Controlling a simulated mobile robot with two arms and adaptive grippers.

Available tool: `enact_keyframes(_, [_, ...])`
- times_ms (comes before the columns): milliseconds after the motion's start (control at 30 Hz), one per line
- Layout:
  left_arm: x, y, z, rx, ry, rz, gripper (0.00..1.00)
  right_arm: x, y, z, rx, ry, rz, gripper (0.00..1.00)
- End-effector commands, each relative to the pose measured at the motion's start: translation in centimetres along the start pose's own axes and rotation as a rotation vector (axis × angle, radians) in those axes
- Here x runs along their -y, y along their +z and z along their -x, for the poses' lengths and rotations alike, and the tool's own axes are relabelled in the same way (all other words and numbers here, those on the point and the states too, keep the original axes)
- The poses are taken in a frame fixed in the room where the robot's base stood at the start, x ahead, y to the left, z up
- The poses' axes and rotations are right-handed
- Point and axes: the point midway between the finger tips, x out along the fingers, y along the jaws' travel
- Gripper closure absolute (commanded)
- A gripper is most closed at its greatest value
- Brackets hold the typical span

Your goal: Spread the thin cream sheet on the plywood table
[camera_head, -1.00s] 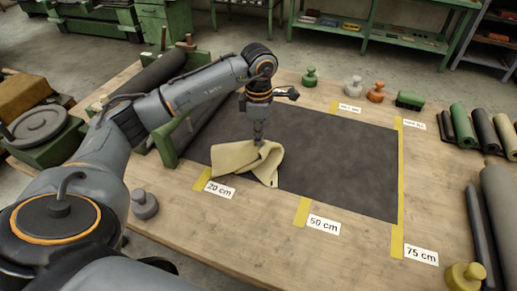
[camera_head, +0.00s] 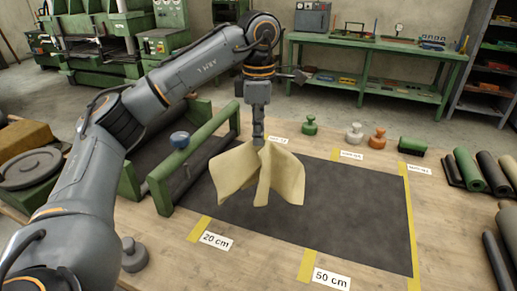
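The thin cream sheet (camera_head: 258,176) hangs in loose folds from my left gripper (camera_head: 258,141), above the left part of the dark sheet (camera_head: 340,205). The gripper points down and its fingertips are pinched at the top of the cream sheet. The sheet's lower corners hang free, and I cannot tell whether they touch the dark sheet. The dark sheet lies flat on the plywood table (camera_head: 225,268). My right gripper is not in view.
A green roll stand (camera_head: 160,190) with a dark roll is at the left. Yellow strips mark 20 cm (camera_head: 198,230) and 50 cm (camera_head: 306,265). Weights (camera_head: 354,133) and a green brush (camera_head: 412,146) line the far edge. Rolls (camera_head: 497,165) lie at the right. A grey weight (camera_head: 133,254) sits near left.

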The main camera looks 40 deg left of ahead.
Motion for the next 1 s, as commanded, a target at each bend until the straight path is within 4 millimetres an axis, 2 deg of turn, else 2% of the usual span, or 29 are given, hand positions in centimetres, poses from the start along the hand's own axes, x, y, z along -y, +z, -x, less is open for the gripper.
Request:
enact_keyframes(33, [-0.1,0.0,1.0,0.002,0.004,0.002,1.00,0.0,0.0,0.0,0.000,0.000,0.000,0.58])
enact_keyframes(100, [0.6,2.4,1.0,-0.001,0.000,-0.010,1.00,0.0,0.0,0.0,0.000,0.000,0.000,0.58])
enact_keyframes(300, [2.0,7.8,1.7,0.000,-0.001,-0.008,1.00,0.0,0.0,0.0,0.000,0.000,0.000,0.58])
enact_keyframes(600, [4.0,15.3,2.9,0.000,-0.001,-0.004,1.00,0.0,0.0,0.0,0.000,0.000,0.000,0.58])
enact_keyframes(800, [4.8,18.8,3.4,-0.001,0.000,-0.002,1.00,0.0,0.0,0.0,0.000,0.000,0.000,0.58])
enact_keyframes(1000, [5.1,20.1,3.6,-0.001,0.000,0.001,1.00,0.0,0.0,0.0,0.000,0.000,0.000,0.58])
